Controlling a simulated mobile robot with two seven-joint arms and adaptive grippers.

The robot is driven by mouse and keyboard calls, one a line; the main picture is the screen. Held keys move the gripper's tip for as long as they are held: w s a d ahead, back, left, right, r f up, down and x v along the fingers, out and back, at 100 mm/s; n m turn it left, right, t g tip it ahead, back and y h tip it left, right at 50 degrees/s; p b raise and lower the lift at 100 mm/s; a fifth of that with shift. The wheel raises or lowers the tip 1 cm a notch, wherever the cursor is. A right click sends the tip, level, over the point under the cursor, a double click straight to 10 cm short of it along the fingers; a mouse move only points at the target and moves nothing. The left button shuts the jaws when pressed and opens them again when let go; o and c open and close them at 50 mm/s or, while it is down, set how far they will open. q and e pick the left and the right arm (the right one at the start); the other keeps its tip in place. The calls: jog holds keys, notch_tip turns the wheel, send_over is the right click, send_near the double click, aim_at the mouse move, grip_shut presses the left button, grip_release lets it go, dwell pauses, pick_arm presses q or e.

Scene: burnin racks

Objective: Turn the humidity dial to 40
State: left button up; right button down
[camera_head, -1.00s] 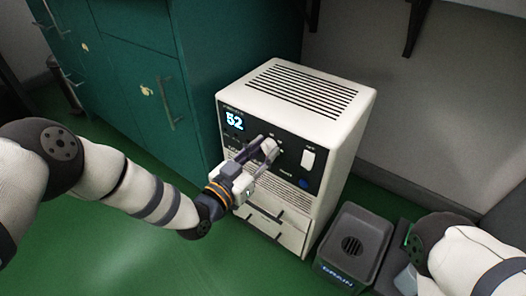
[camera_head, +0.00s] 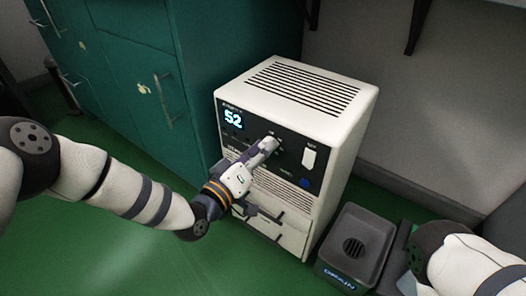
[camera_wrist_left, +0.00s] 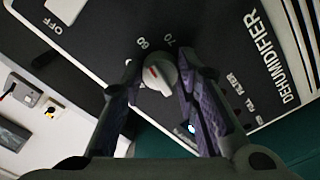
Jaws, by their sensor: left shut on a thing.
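The white dehumidifier (camera_head: 330,115) stands on the green floor, with its dark control panel facing me. Its display (camera_head: 233,119) reads 52. The humidity dial is a light round knob with a red mark, seen in the left wrist view (camera_wrist_left: 160,76) near the printed 60 and 70. My left gripper (camera_head: 268,146) is at the panel, its fingers (camera_wrist_left: 160,65) closed on either side of the dial.
A grey bin marked DRAIN (camera_head: 338,277) stands right of the dehumidifier. Teal cabinets (camera_head: 140,60) are behind at the left. Open green floor (camera_head: 110,250) lies in front.

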pick_arm(q)
jog(key=shift+n+b, duration=4.55)
jog(key=shift+n, duration=5.65)
pick_arm(e)
jog(key=s+f+g, duration=0.1)
jog(key=s+f, duration=0.2)
jog(key=f, duration=0.3)
jog(key=shift+s+f+g, duration=0.2)
jog(key=shift+f+g, duration=0.2)
pick_arm(q)
jog(key=shift+d, duration=0.1)
jog(key=o, duration=1.2)
jog(key=shift+r, duration=0.1)
jog(key=shift+c, duration=0.2)
jog(key=v, duration=1.2)
jog(key=shift+r, duration=0.1)
